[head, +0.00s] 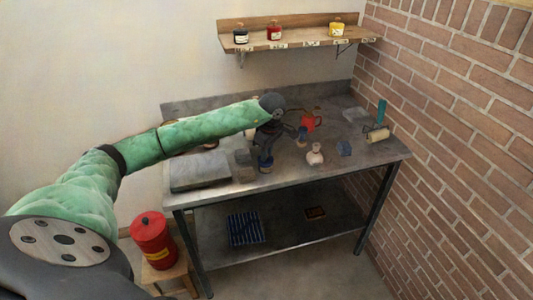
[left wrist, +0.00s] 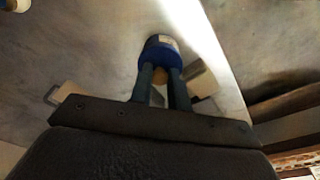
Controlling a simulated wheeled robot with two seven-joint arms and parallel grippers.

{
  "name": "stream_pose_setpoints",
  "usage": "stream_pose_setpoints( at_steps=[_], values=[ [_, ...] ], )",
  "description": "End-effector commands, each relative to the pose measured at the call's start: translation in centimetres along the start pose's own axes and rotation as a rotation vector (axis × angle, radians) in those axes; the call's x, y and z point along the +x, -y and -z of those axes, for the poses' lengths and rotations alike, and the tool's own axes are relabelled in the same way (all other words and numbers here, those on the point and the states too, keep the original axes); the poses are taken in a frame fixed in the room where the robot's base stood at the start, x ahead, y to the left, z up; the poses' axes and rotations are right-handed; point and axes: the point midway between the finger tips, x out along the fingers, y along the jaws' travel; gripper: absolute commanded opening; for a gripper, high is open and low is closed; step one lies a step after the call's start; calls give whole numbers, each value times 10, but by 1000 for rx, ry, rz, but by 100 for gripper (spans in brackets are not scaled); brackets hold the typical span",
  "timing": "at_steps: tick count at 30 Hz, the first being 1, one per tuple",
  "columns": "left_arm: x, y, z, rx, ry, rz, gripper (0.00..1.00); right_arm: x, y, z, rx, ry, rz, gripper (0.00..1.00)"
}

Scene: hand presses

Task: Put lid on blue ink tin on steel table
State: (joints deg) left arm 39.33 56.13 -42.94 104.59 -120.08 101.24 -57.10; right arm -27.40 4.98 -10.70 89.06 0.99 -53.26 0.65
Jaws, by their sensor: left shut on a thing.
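The blue ink tin (head: 266,164) stands on the steel table (head: 300,178), directly below my left gripper (head: 268,146). In the left wrist view the blue round shape of the tin (left wrist: 161,42), with a pale label patch, is at the tips of my left fingers (left wrist: 161,82). The fingers are shut on a small tan knob (left wrist: 160,77), which seems to belong to the lid. The lid's edge does not stand out from the tin, so I cannot tell whether it is seated or just above. My right gripper is not in view.
Near the tin are a grey block (head: 243,157), a pale bottle (head: 315,155), a blue block (head: 344,148) and a red can (head: 307,123). A roller (head: 377,134) lies at the right. A grey slab (head: 199,172) covers the left front. The wall shelf (head: 295,38) holds three tins.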

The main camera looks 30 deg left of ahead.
Motion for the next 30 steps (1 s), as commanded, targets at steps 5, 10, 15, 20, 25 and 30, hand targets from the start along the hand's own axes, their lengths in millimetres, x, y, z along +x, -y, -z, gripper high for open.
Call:
stream_pose_setpoints(
  at_steps=[5,10,15,20,25,30],
  values=[
    [0,0,0,0,0,0,0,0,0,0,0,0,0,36],
    [0,0,0,0,0,0,22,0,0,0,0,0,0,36],
    [0,0,0,0,0,0,43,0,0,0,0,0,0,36],
    [0,0,0,0,0,0,45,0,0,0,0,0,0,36],
    [0,0,0,0,0,0,65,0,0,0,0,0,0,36],
    [0,0,0,0,0,0,65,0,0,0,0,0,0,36]
  ],
)
